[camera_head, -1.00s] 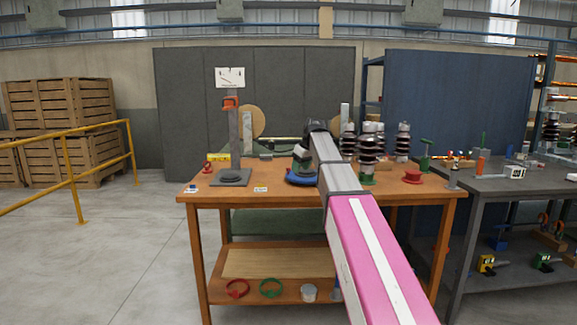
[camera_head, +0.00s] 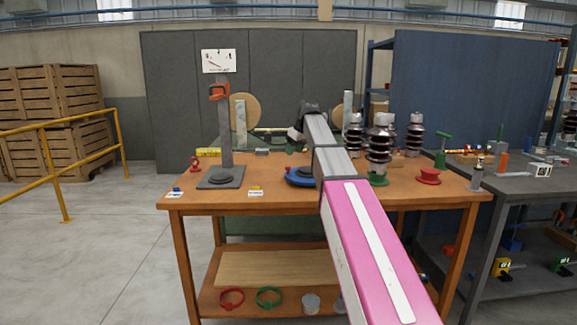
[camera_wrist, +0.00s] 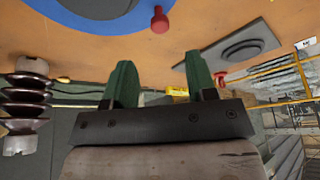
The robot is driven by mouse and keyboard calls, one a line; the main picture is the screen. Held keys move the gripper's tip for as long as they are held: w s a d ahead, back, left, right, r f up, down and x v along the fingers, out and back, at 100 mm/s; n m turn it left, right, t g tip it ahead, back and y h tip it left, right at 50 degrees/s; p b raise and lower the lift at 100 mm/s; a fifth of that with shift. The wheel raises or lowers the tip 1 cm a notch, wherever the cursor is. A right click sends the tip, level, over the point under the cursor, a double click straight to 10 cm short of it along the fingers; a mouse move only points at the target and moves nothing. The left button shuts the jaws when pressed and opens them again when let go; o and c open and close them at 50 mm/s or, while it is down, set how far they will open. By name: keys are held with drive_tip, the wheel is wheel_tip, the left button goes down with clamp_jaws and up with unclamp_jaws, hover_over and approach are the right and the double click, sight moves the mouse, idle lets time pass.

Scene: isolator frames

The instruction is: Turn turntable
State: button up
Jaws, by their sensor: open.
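The turntable is a low blue disc (camera_head: 297,176) on the wooden table, partly covered by my arm. In the wrist view its blue rim (camera_wrist: 120,33) and a grey centre show at the top edge. A red knob (camera_wrist: 159,18) stands at the rim in that view. My gripper (camera_wrist: 160,78) is open and empty, its two green fingers apart. The knob appears beyond the gap between the fingers, not between them. In the head view the gripper is mostly hidden behind my arm, above and behind the disc.
Dark ribbed insulators (camera_head: 379,147) stand right of my arm, with a red spool (camera_head: 428,176) beyond. A grey stand (camera_head: 223,150) with an orange clamp and a dial rises at left.

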drive_tip(key=x, duration=0.8)
drive_tip(key=shift+a+f, duration=0.1)
drive_tip(key=shift+f, duration=0.15)
clamp_jaws()
